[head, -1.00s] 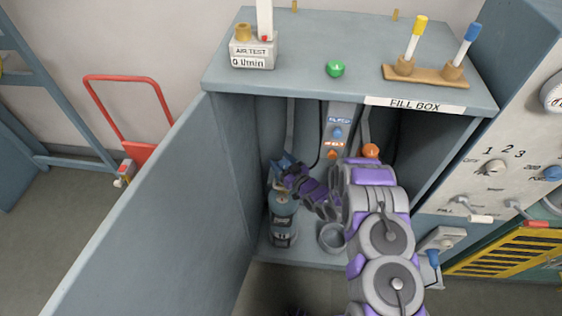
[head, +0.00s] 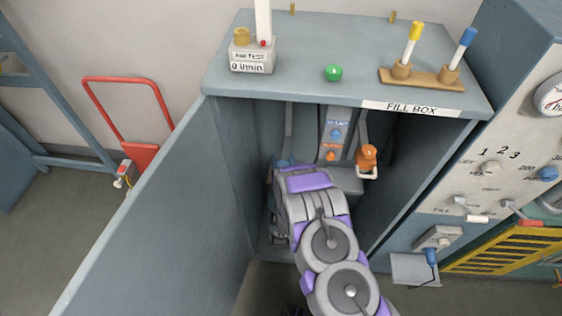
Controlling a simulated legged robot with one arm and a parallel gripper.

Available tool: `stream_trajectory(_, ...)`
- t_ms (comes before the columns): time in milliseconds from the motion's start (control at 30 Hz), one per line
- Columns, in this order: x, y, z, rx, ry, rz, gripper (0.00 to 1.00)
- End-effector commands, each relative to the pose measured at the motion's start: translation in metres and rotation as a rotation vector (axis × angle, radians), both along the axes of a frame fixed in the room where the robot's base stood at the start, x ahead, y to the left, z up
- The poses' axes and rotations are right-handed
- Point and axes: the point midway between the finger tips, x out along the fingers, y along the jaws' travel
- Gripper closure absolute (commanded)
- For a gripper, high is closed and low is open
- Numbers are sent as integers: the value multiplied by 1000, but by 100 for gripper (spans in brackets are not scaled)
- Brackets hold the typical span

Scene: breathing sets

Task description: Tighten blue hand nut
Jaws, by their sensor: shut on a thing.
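The blue hand nut (head: 285,163) shows as a small blue patch at the left inside the open fill box. It sits at the top of the cylinder, which my arm now hides. My gripper (head: 277,186) is at the nut, shut on it, with its fingers mostly hidden behind my own wrist and arm. How far the nut is turned cannot be seen.
The fill box (head: 440,118) has its door (head: 150,215) swung open at the left. An orange knob with a pale handle (head: 367,157) is right of my arm. A control panel (head: 510,165) stands at the right. A green button (head: 333,72) is on top.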

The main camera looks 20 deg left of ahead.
Motion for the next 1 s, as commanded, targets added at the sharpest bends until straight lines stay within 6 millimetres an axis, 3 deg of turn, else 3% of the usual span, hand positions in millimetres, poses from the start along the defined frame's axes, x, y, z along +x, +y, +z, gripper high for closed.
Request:
stream_trajectory(600, 1, -4, -4, 0, 5, -504, 70)
stream_trajectory(1000, 2, -9, -4, -3, 3, -661, 70)
